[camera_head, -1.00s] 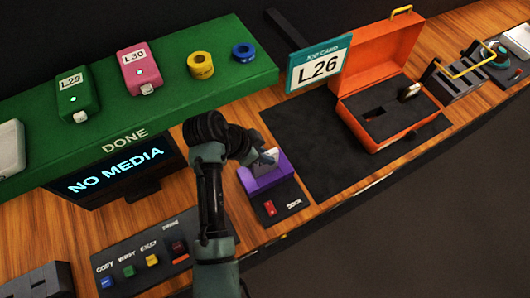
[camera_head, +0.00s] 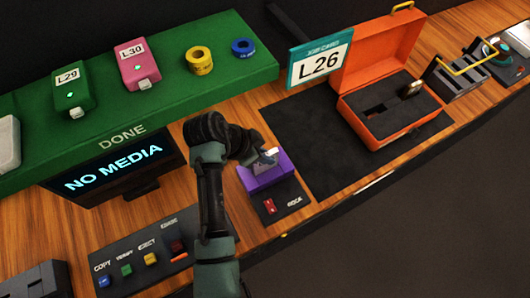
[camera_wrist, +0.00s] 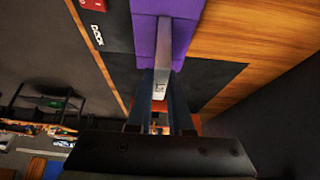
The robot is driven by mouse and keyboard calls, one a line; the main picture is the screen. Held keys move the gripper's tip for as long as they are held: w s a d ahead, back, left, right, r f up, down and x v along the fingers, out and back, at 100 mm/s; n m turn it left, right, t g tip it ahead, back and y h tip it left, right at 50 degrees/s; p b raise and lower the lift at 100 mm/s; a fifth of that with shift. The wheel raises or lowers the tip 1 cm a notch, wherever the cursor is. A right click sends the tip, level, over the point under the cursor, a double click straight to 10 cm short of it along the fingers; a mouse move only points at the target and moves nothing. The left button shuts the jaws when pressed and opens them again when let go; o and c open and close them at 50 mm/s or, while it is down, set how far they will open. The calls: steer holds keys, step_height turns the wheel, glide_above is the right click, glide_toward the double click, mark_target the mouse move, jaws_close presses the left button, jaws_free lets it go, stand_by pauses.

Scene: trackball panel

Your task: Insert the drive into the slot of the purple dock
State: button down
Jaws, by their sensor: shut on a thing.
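The purple dock (camera_head: 272,177) stands on a dark base in the middle of the bench, with a red button and the label DOCK beside it. My gripper (camera_wrist: 161,98) is shut on the grey drive (camera_wrist: 172,55), which also shows as a light shape over the dock in the head view (camera_head: 266,158). In the wrist view the drive's far end meets the purple dock (camera_wrist: 147,30). I cannot tell whether that end sits in the slot or only rests at it; the slot itself is hidden by the drive.
A screen (camera_head: 116,168) reads NO MEDIA left of my arm. A button panel (camera_head: 140,252) lies in front of it. The open orange case (camera_head: 382,70) stands on a black mat (camera_head: 310,150) to the right.

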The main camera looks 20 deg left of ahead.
steer(key=shift+f+b, duration=0.75)
steer(key=shift+f, duration=0.25)
stand_by(0.3)
steer(key=c, duration=0.8)
jaws_free()
steer(key=shift+o, duration=0.2)
steer(key=shift+r+p, duration=4.8)
steer(key=shift+r, duration=0.7)
